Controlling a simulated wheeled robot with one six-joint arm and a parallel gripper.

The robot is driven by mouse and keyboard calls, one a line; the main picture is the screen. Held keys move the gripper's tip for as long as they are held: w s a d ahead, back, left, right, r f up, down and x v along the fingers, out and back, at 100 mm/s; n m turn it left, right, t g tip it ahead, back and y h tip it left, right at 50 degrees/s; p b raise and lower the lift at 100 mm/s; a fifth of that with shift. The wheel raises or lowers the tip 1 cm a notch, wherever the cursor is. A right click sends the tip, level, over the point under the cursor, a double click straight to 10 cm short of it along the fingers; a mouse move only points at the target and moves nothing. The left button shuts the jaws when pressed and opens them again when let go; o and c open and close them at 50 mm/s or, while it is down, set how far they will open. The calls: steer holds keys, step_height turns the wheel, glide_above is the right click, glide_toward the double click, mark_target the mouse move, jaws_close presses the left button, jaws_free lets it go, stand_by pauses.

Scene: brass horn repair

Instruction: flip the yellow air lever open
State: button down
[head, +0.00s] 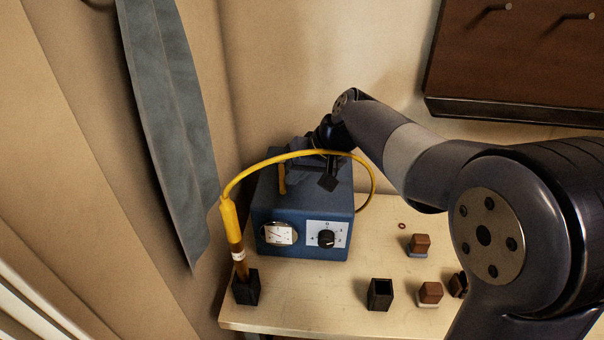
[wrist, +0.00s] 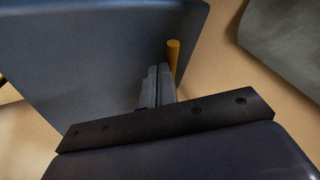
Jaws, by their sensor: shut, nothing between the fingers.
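The yellow air lever (head: 282,178) stands up from the top of a blue box (head: 272,214), towards its left side. In the wrist view the lever (wrist: 173,52) shows as a short yellow rod with a round end, just right of my fingertips. My gripper (wrist: 158,74) is shut and empty, with its fingers close beside the lever. I cannot tell whether they touch it. In the head view my gripper is low over the box top, partly hidden by my own wrist and a yellow hose. The lever's base is hidden in the wrist view.
The yellow hose (head: 262,166) arches over the box to a handpiece (head: 236,250) in a black holder (head: 246,289). The box front has a gauge (head: 279,234) and a knob (head: 326,238). An open black cup (head: 380,294) and several brown blocks stand right. A grey cloth (head: 165,120) hangs left.

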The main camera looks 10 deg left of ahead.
steer(key=shift+s+a+f, duration=0.1)
steer(key=shift+s+a, duration=0.2)
steer(key=shift+a, duration=0.1)
steer(key=shift+w+d, duration=0.15)
steer(key=shift+w+d, duration=0.2)
steer(key=shift+w, duration=0.1)
steer(key=shift+d, duration=0.1)
